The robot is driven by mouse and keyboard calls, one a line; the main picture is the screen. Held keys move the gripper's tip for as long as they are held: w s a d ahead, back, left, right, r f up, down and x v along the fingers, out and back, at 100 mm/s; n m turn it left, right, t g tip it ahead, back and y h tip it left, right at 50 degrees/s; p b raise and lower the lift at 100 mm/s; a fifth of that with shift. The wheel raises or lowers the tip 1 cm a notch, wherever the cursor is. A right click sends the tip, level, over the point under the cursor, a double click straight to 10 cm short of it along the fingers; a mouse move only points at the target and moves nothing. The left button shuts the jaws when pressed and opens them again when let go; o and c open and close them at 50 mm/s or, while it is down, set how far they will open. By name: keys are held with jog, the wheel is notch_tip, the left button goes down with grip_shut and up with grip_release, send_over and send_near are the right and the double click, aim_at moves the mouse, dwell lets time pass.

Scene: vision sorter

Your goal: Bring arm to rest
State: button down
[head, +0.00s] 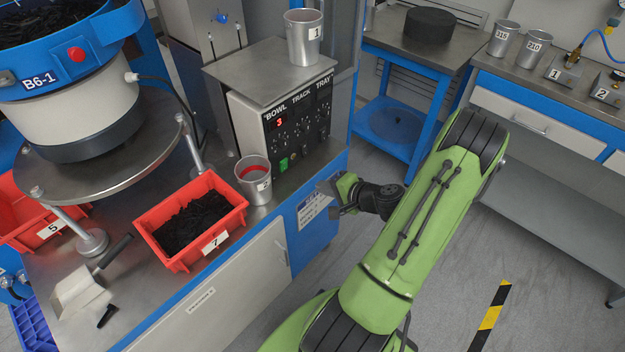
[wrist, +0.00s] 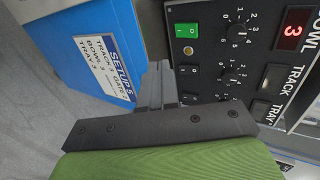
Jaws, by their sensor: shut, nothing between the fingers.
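My green arm reaches up from the bottom of the head view and bends at the elbow. My gripper (head: 326,200) is in front of the bench's blue side, close to the right of a metal cup with a red band. In the wrist view my gripper (wrist: 160,72) is shut and empty, its fingers together. Behind them are the control panel (wrist: 235,60) with knobs and a green switch, and a blue panel with a setup label (wrist: 106,55). I cannot tell the exact gap between the fingertips and the panel.
The metal cup (head: 254,181) and a red bin (head: 176,250) of black parts stand on the bench. The controller box (head: 290,125) carries another cup (head: 303,40). A bowl feeder (head: 75,85) stands at left. Open floor (head: 455,270) lies right of my arm.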

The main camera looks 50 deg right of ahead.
jog(key=shift+s+r, duration=0.1)
jog(key=shift+s, duration=0.25)
jog(key=w+a+r+n+g+y+p, duration=0.3)
jog(key=a+r+n+g+p, duration=0.35)
jog(key=a+r+n, duration=0.8)
jog(key=s+a+r+n+h+p, duration=0.1)
jog(key=s+a+r+p, duration=0.1)
jog(key=s+a+r, duration=0.4)
jog(key=s+a+r+n+h+p, duration=0.2)
jog(key=s+a+r, duration=0.4)
jog(key=r, duration=0.6)
jog(key=shift+s+a+r, duration=0.25)
jog(key=shift+s+r, duration=0.15)
jog(key=shift+s, duration=0.8)
